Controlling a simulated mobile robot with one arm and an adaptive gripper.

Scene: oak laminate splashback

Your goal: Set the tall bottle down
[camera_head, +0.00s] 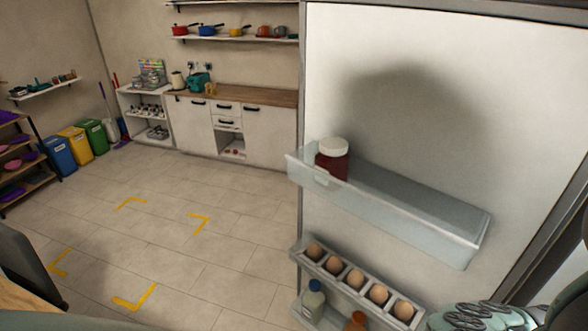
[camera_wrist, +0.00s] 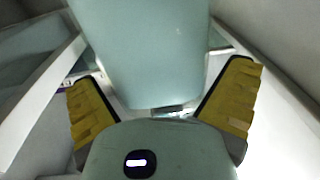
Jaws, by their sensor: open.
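My gripper (camera_wrist: 163,92) is open in the wrist view, its two yellow-padded fingers spread wide. A large pale blue-green body (camera_wrist: 150,55) fills the space between and beyond them; gaps show on both sides. I cannot tell for certain whether it is the tall bottle. In the head view a pale bottle with a blue cap (camera_head: 313,299) stands upright in the lowest door bin, beside an orange-topped bottle (camera_head: 356,321); both are cut off or partly hidden below. I cannot tell which is the tall bottle. My fingertips do not show in the head view.
A clear door shelf (camera_head: 420,207) holds a dark red jar with a white lid (camera_head: 332,160) at its left end; its right part is empty. An egg rack (camera_head: 357,281) with several eggs sits below. Pale shelf walls (camera_wrist: 40,90) crowd my gripper. Floor at left is open.

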